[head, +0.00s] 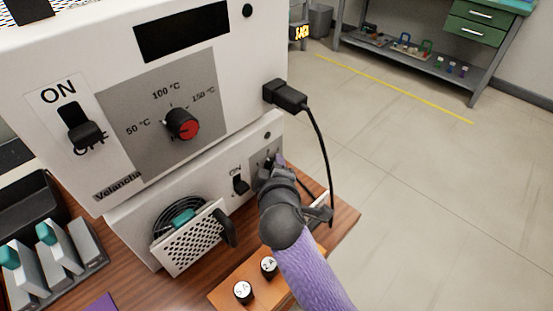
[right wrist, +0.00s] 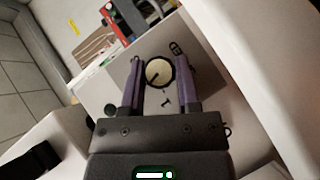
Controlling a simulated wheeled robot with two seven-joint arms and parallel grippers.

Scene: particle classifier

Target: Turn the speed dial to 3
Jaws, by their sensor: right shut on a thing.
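The speed dial (right wrist: 159,72) has a round cream face with a dark pointer line and sits on a grey panel (right wrist: 117,75) with black marks around it. In the right wrist view the line points toward the lower left; I cannot tell which number it is at. My right gripper (right wrist: 159,70) is shut on the dial, one purple finger on each side. In the head view, my right gripper (head: 274,164) reaches the lower unit's front (head: 140,225) and hides most of the dial. My left gripper is not in view.
A black plug (head: 286,95) trails a cable. An orange block (head: 235,285) holds labelled caps.

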